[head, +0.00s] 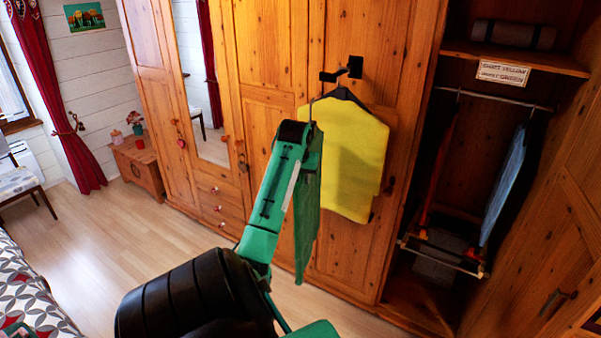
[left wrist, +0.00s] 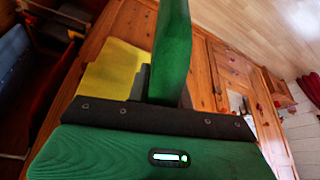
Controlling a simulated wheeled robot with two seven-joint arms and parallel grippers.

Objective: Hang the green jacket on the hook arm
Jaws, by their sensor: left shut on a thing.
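The green jacket (head: 307,235) hangs edge-on below my left gripper (head: 312,128), which is shut on it at the top, apparently by its hanger. It also shows edge-on in the left wrist view (left wrist: 172,50). A thin wire hook rises from the gripper toward the left end of the black hook arm (head: 335,74) on the wardrobe door. I cannot tell whether the wire touches or sits over the arm. A yellow garment (head: 350,155) hangs on a dark hanger under the hook arm, just right of and behind the jacket; it shows in the left wrist view (left wrist: 108,75).
An open wardrobe compartment on the right has a rail (head: 495,99) with a blue garment (head: 505,180) and a red one (head: 440,165). A patterned bed (head: 35,295) is at lower left; the wooden floor (head: 160,250) is clear.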

